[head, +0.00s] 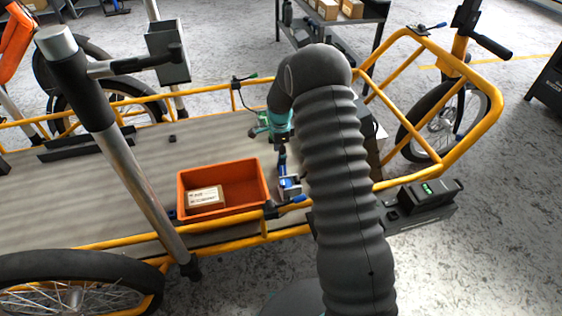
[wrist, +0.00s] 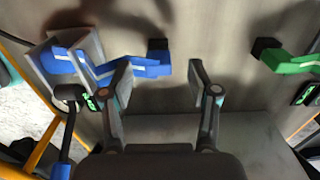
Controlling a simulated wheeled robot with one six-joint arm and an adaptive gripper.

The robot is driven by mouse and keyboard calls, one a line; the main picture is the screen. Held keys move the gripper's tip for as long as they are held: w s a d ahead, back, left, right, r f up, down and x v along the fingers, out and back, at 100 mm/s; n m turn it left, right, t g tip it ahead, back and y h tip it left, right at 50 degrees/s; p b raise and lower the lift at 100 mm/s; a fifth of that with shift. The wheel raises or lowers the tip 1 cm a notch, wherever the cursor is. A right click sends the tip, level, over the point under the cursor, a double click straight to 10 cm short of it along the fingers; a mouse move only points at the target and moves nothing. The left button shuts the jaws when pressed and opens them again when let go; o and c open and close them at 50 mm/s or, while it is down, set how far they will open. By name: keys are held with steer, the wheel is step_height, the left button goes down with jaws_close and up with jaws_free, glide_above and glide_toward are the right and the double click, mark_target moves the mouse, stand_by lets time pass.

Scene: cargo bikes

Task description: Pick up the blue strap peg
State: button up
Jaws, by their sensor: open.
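A blue strap peg (wrist: 150,68) with a pale stripe lies on the cargo deck in the wrist view, beside a small black block. My left finger crosses in front of it, and its right end shows between the fingers. Its left end runs toward a grey angled bracket (wrist: 92,45), which has more blue with a pale stripe (wrist: 58,62) in it. The blue piece (head: 282,160) also shows below my gripper in the head view. My gripper (wrist: 158,72) is open above the deck, fingers apart. Whether a finger touches the peg cannot be told.
A green peg (wrist: 292,63) lies to the right in the wrist view. An orange bin (head: 250,176) with a small carton (head: 204,197) stands on the deck (head: 100,195). A yellow rail (head: 255,238) with a blue-handled clamp lever (wrist: 67,140) runs along the near side.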

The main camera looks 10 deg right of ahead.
steer(key=f, duration=0.3)
steer(key=shift+s+d+f, duration=0.1)
steer(key=shift+d+f, duration=0.1)
steer(key=shift+f, duration=0.2)
steer(key=shift+c, duration=0.2)
jaws_close()
step_height(320, 180, up, 10)
steer(key=shift+r, duration=0.1)
steer(key=shift+r+p, duration=1.45)
steer(key=shift+r, duration=0.75)
